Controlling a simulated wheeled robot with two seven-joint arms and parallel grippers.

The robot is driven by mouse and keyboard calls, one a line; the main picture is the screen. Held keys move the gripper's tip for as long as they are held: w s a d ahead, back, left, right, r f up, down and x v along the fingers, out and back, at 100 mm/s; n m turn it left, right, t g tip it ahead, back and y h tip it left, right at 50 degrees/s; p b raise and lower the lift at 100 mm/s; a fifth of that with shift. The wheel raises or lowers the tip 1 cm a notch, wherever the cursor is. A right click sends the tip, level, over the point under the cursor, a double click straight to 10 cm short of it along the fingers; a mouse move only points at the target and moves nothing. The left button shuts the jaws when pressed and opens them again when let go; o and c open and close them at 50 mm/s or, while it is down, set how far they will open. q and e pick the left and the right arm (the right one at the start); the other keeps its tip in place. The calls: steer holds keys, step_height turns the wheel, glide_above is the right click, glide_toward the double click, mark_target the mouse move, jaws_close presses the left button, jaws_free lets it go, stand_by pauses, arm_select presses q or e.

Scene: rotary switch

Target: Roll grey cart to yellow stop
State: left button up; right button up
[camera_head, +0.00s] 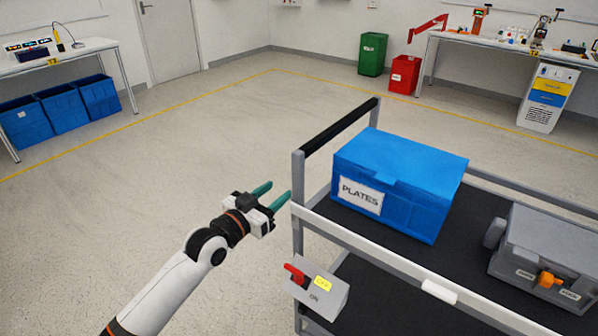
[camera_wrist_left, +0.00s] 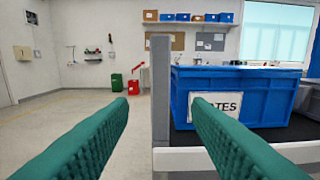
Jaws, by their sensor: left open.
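The grey cart (camera_head: 298,235) stands at the right in the head view, with a grey frame, black shelves and a black-topped end bar (camera_head: 342,126). My left gripper (camera_head: 279,192) is open and empty beside the cart's near corner post. In the left wrist view its teal fingers (camera_wrist_left: 160,108) are apart, and the grey post (camera_wrist_left: 160,85) shows in the gap between their tips. I cannot tell whether they touch it. A yellow floor line (camera_head: 215,87) runs across the far floor; no separate yellow stop is clear. My right gripper is out of view.
A blue PLATES box (camera_head: 395,180) and a grey case (camera_head: 550,255) sit on the cart's top shelf. A switch box with a red knob (camera_head: 296,273) is at its near side. Benches stand at the far left and right. Open floor lies left of the cart.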

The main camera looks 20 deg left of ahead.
mark_target(303, 172)
arm_select(q)
steer(key=x, duration=1.1)
steer(key=shift+w+f, duration=0.15)
steer(key=shift+w, duration=0.1)
jaws_close()
